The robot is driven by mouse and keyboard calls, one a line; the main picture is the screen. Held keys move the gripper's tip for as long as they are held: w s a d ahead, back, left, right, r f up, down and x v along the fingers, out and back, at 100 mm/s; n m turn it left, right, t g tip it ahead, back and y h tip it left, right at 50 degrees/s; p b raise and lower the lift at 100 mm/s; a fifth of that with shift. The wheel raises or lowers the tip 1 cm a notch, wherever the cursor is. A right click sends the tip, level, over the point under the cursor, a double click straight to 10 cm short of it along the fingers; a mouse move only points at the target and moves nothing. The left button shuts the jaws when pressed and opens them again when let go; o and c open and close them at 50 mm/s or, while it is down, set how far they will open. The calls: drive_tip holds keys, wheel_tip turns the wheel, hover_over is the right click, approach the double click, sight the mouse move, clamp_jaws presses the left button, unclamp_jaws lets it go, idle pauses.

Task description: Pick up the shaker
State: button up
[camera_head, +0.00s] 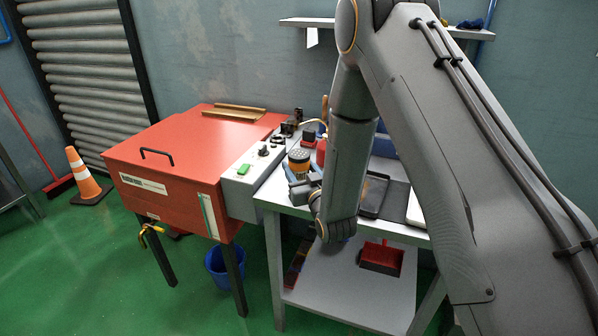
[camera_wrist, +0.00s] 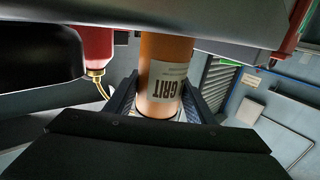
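The shaker (camera_head: 299,163) is an orange cylinder with a dark band and a grey top, standing upright on the white-topped cart. In the wrist view the shaker (camera_wrist: 165,60) shows upside down with a pale "GRIT" label. My gripper (camera_head: 301,178) reaches in low from the near side. In the wrist view, the two dark fingers of my gripper (camera_wrist: 160,98) stand wide apart, one on each side of the shaker. They look open and very close to its sides; contact is hard to make out.
A red container (camera_wrist: 92,45) with a brass nozzle stands close beside the shaker. A dark tray (camera_head: 374,195) lies to the right on the cart (camera_head: 340,222). A red cabinet (camera_head: 165,150) with a grey control box (camera_head: 245,183) adjoins on the left. A shelf (camera_head: 305,22) hangs behind.

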drive_tip(key=c, duration=0.5)
drive_tip(key=shift+c, duration=0.2)
